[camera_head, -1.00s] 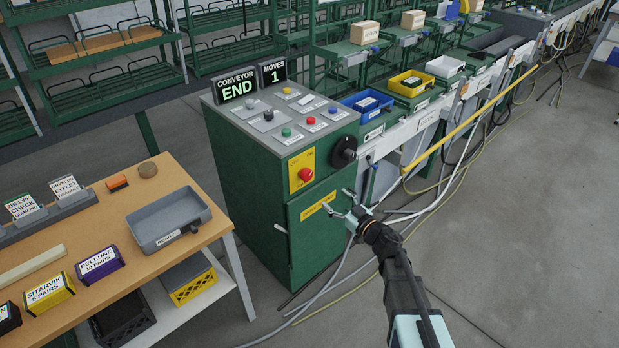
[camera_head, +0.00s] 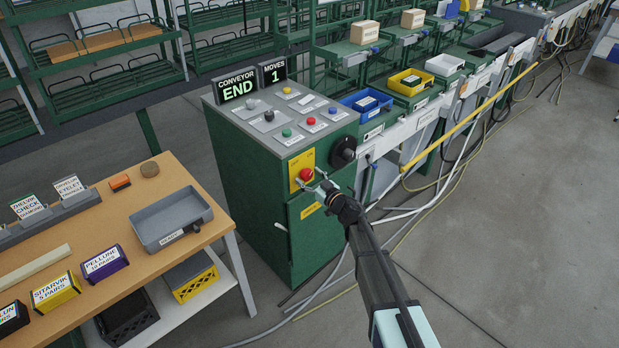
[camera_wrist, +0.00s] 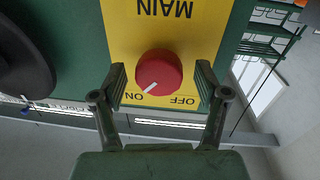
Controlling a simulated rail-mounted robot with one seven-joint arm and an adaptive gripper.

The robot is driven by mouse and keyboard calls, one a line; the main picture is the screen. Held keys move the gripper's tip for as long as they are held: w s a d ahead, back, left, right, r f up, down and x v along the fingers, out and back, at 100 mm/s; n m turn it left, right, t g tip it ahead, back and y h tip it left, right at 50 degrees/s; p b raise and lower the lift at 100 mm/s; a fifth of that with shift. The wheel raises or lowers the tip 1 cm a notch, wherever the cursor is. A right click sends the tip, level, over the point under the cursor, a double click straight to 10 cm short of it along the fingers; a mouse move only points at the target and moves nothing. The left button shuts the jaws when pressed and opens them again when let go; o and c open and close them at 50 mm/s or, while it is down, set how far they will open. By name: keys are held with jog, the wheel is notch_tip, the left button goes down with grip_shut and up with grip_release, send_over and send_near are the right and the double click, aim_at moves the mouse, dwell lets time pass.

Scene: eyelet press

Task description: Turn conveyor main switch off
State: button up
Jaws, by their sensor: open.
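The main switch is a round red knob (camera_head: 306,174) on a yellow plate (camera_wrist: 215,25) on the front of the green console. In the wrist view the red knob (camera_wrist: 159,70) has a white mark that points toward the word ON, at the lower left; OFF is at the lower right. My gripper (camera_head: 310,183) is at the knob, with its fingers open on either side of it. In the wrist view a small gap shows between the knob and each finger. Nothing is held.
A black round handle (camera_head: 343,151) sits on the console right of the switch. The console top (camera_head: 270,126) carries several buttons and levers, with a display (camera_head: 238,89) reading CONVEYOR END behind. A yellow label (camera_head: 311,210) is below. A wooden table (camera_head: 150,195) stands left.

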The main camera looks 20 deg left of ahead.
jog(key=c, duration=1.2)
jog(key=shift+o, duration=0.2)
jog(key=shift+n+b, duration=0.3)
jog(key=shift+b, duration=0.05)
jog(key=n+b, duration=0.3)
jog(key=shift+f+n+y, duration=0.2)
jog(key=shift+n+y, duration=0.1)
jog(key=n+b, duration=0.3)
jog(key=shift+w+n+b, duration=0.1)
jog(key=shift+n+b, duration=0.2)
jog(key=shift+b, duration=0.1)
jog(key=n+b, duration=0.4)
jog(key=n, duration=0.1)
jog(key=shift+n+y+b, duration=0.3)
jog(key=shift+y+b, duration=0.05)
jog(key=shift+y, duration=0.05)
jog(key=shift+w+r+n+g+b, duration=0.1)
jog(key=shift+n+g+b, duration=0.05)
jog(key=shift+n+b, duration=0.6)
jog(key=shift+r+n+g+b, duration=0.15)
jog(key=shift+n+b, duration=0.25)
jog(key=shift+n, duration=0.55)
